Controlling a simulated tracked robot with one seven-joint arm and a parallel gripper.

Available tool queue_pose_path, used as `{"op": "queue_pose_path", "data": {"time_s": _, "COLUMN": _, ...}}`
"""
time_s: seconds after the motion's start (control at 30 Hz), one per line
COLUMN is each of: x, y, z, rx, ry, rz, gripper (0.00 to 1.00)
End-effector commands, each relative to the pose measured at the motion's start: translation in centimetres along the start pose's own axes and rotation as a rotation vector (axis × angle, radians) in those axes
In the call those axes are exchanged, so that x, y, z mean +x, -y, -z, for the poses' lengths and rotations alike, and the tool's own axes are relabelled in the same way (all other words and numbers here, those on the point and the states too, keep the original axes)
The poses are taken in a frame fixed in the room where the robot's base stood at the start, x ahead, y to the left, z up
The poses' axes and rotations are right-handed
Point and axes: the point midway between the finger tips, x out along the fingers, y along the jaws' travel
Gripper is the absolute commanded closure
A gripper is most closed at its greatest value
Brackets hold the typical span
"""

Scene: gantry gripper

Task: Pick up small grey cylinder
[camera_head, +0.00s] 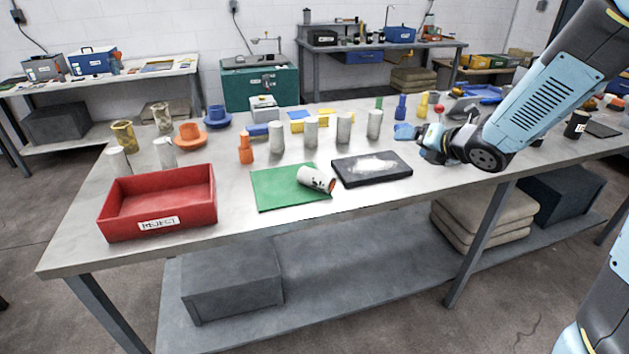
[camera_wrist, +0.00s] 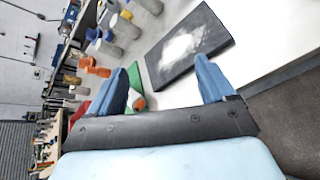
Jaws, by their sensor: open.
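Several grey cylinders stand upright in a row behind the mats, including a left one (camera_head: 277,136), a second (camera_head: 311,131), a third (camera_head: 344,128) and a right one (camera_head: 374,124). I cannot tell which one the task calls small. Some also show at the top left of the wrist view, one of them clearly (camera_wrist: 126,26). My gripper (camera_head: 417,144) is right of the row, above the table and apart from the cylinders. In the wrist view, its blue fingers (camera_wrist: 160,85) are spread wide with nothing held between them.
A black tray (camera_head: 345,181) with white powder lies in front of the row. Left of it, a printed can (camera_head: 316,179) lies on a green mat (camera_head: 275,190). A red reject bin (camera_head: 125,219) is at the left front. Orange and blue parts stand behind.

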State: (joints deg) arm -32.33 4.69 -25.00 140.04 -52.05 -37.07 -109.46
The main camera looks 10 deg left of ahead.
Motion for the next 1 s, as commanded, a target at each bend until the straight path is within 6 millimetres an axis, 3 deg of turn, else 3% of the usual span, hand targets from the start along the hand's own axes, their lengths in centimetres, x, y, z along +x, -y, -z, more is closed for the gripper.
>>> {"op": "queue_pose_path", "data": {"time_s": 0.1, "x": 2.9, "y": -1.9, "z": 3.7, "rx": -0.270, "ry": -0.073, "rz": -0.142, "gripper": 0.17}}
{"op": "queue_pose_path", "data": {"time_s": 0.2, "x": 4.3, "y": -3.4, "z": 6.5, "rx": -0.470, "ry": -0.109, "rz": -0.270, "gripper": 0.17}}
{"op": "queue_pose_path", "data": {"time_s": 0.4, "x": 5.3, "y": -5.4, "z": 10.8, "rx": -0.729, "ry": -0.135, "rz": -0.469, "gripper": 0.17}}
{"op": "queue_pose_path", "data": {"time_s": 0.67, "x": 6.4, "y": -6.5, "z": 12.7, "rx": -0.816, "ry": -0.137, "rz": -0.545, "gripper": 0.17}}
{"op": "queue_pose_path", "data": {"time_s": 1.0, "x": 11.2, "y": -8.8, "z": 14.5, "rx": -0.814, "ry": -0.137, "rz": -0.544, "gripper": 0.17}}
